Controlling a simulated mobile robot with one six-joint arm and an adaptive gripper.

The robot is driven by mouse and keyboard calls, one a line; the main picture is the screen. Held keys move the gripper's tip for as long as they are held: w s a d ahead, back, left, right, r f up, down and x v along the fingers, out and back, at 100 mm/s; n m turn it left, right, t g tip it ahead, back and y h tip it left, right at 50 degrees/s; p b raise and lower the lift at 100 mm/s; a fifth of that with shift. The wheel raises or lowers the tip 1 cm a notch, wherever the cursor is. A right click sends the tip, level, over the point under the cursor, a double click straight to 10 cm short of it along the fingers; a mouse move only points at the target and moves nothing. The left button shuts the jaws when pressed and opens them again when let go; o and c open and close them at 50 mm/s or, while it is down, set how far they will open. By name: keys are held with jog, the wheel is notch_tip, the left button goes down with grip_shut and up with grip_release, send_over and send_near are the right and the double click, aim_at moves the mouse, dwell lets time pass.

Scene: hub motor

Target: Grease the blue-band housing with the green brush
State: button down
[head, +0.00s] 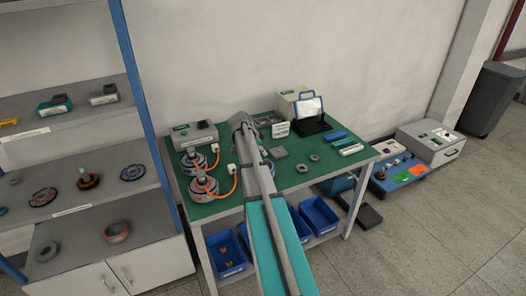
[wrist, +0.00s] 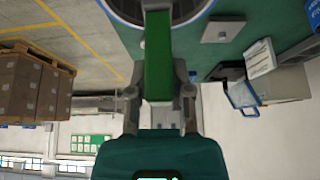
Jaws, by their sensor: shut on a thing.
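In the wrist view, my gripper (wrist: 160,95) is shut on the green brush (wrist: 158,62). The brush's flat green handle points away from the jaws toward a round housing with a blue band (wrist: 121,15) at the top edge. The brush's far end overlaps the housing in the picture; I cannot tell whether they touch. Only part of the housing shows there. In the head view, my arm reaches over the green-topped workbench (head: 318,171) and hides the jaws and brush.
Two round motors with orange cables (head: 203,188) and a grey tester (head: 194,135) stand at the bench's left. A cream box (head: 293,102) and a dark stand with a screen (head: 311,106) are at the back. Blue bins (head: 225,253) sit below. A shelf unit (head: 75,117) stands left.

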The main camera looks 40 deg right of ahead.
jog(key=shift+f+b, duration=0.55)
jog(key=shift+b, duration=0.05)
dwell(0.8)
jog(key=shift+n, duration=0.3)
jog(key=shift+s+n+t, duration=0.1)
jog(key=shift+n+t, duration=0.4)
jog(key=shift+n, duration=0.2)
jog(key=shift+n+t, duration=0.6)
jog(key=shift+n, duration=0.5)
jog(key=m+g, duration=0.1)
jog(key=m, duration=0.1)
jog(key=m+g, duration=0.1)
jog(key=m, duration=0.1)
jog(key=shift+w+d+m, duration=0.1)
jog(key=shift+w+m, duration=0.1)
jog(key=shift+m, duration=0.1)
jog(key=m+g, duration=0.2)
jog(key=m, duration=0.1)
jog(key=shift+s+m+y, duration=0.1)
jog(key=shift+m+y, duration=0.2)
jog(key=shift+y, duration=0.1)
